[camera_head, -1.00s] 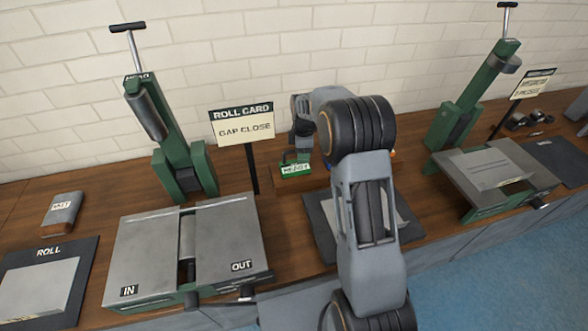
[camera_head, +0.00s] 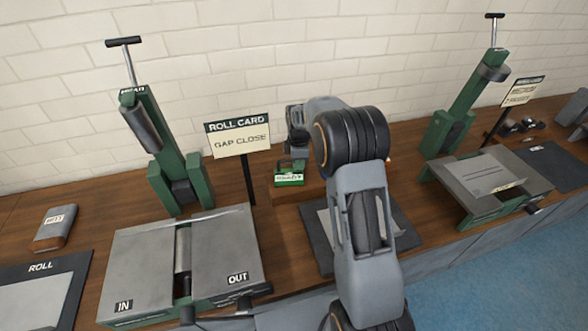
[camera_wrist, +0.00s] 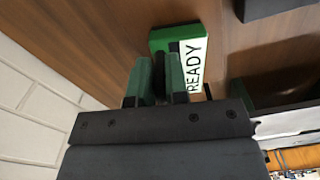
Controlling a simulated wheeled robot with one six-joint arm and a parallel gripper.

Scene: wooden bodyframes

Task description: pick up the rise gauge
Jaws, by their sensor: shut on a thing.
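The rise gauge appears to be the small green piece with a white READY label (camera_head: 290,180), on a low wooden block behind the dark mat. In the wrist view the green piece (camera_wrist: 191,88) lies just beyond the fingers, its label facing the camera. My gripper (camera_head: 297,160) points down at it from above. In the wrist view my gripper (camera_wrist: 157,82) has its two green-looking fingers close together around a narrow dark part by the green piece. The fingers hide much of the grip. I cannot tell any clearance below the piece.
A ROLL CARD sign (camera_head: 238,137) stands left of my gripper, close by. A green lever press (camera_head: 165,150) and a grey IN/OUT plate unit (camera_head: 220,250) are farther left. Another press (camera_head: 460,105) and a tilted plate (camera_head: 490,175) are at right. The brick wall is close behind.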

